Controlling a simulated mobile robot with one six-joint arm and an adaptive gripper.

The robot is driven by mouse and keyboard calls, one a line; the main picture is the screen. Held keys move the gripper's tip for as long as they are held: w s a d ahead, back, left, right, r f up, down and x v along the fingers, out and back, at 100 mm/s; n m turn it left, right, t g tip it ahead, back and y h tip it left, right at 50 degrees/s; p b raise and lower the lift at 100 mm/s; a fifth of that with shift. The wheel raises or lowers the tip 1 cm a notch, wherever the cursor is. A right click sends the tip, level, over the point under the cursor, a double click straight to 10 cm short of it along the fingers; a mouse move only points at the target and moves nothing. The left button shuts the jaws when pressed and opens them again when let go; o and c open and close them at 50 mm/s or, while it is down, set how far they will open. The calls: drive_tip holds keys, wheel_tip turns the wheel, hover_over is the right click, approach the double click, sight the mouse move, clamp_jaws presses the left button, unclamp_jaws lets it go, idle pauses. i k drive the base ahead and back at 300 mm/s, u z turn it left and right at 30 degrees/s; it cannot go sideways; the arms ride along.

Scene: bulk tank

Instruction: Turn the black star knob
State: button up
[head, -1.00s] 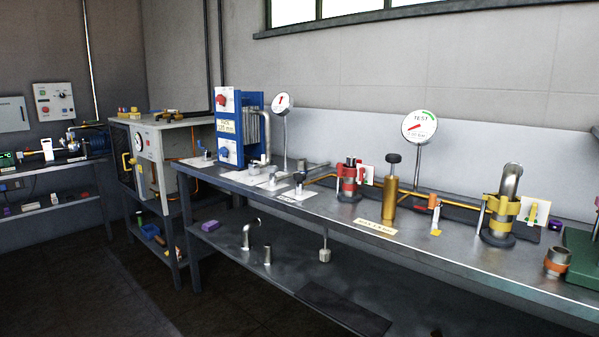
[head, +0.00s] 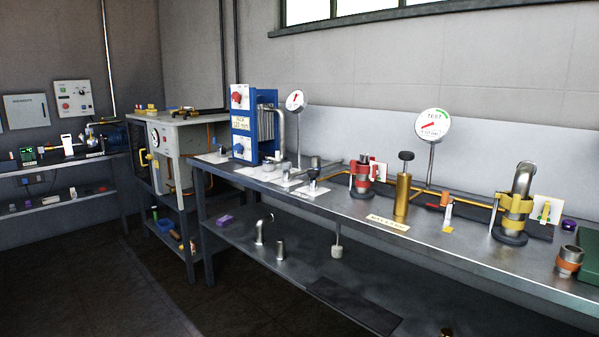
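Two black knobs show on the long steel bench in the head view. One black knob (head: 406,156) sits on a short stem on top of an upright brass cylinder (head: 402,194). A smaller black knob (head: 313,174) stands low on a white plate (head: 312,190), left of the red-collared fitting. Both are too small to tell which has a star shape. My gripper is not in view, and nothing of mine touches either knob.
The steel bench (head: 470,262) runs along the wall, with a TEST gauge (head: 433,124), a blue-framed plate unit (head: 241,125) and a yellow-clamped pipe fitting (head: 514,205) on it. A grey cabinet (head: 185,150) stands left. Dark floor (head: 90,285) at front left is clear.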

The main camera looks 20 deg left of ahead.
sight(313, 173)
drive_tip(key=u, duration=2.35)
drive_tip(key=i, duration=0.4)
drive_tip(key=z, duration=1.4)
